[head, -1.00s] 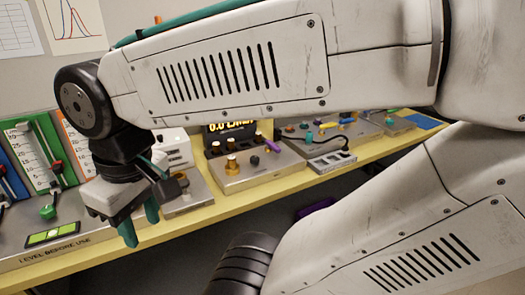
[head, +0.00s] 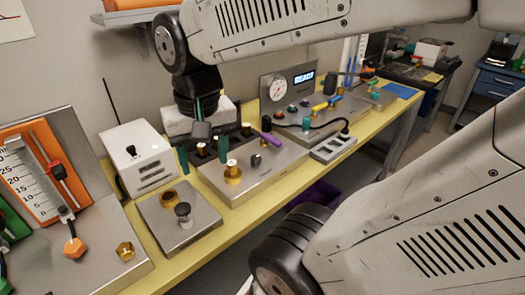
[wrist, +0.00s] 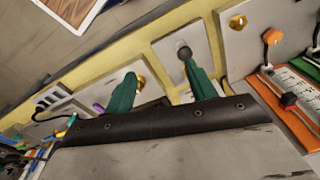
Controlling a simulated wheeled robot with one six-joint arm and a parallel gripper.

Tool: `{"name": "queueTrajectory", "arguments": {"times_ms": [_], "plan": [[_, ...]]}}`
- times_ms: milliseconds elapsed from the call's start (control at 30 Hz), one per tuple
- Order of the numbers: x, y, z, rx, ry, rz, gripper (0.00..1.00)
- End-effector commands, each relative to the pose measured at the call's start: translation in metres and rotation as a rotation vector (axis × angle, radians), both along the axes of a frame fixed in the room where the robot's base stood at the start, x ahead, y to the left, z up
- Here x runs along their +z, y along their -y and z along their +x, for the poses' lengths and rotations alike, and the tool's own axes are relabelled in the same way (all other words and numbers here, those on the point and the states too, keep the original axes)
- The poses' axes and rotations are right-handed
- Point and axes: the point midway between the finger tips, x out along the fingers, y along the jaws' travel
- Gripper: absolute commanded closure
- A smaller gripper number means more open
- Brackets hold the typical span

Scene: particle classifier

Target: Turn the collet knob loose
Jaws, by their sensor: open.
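I cannot tell for sure which part is the collet knob. A brass knob (head: 232,173) with a pale top stands at the front of a steel box; it is partly hidden behind a finger in the wrist view (wrist: 141,83). A grey-black knob (head: 183,213) and a brass ring (head: 168,197) sit on a flat steel plate to its left; the grey knob shows by the other fingertip in the wrist view (wrist: 184,52). My gripper (head: 202,157) is open and empty, its green fingers apart near the box's rear left. No contact is evident.
More short brass posts and a purple lever (head: 271,139) stand on the steel box (head: 245,190). A white box (head: 137,157) with an antenna stands left. An orange scale panel (head: 30,170) is farther left. A display panel (head: 290,85) reads READY. The yellow bench front (head: 205,252) is clear.

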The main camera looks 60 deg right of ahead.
Motion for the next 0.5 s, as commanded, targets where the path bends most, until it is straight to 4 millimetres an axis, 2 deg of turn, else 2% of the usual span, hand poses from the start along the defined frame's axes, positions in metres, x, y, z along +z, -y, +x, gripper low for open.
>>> {"name": "queueTrajectory", "arguments": {"times_ms": [100,167,200,333,400,500], "plan": [[-0.014,0.047,0.038,-0.447,-0.026,0.030,0.44],[-0.023,0.074,0.054,-0.685,-0.032,0.044,0.44],[-0.031,0.094,0.063,-0.843,-0.034,0.053,0.44],[-0.060,0.160,0.082,-1.330,-0.042,0.078,0.44],[-0.077,0.193,0.086,-1.558,-0.044,0.087,0.44],[-0.099,0.231,0.085,-1.818,-0.044,0.097,0.44]]}}
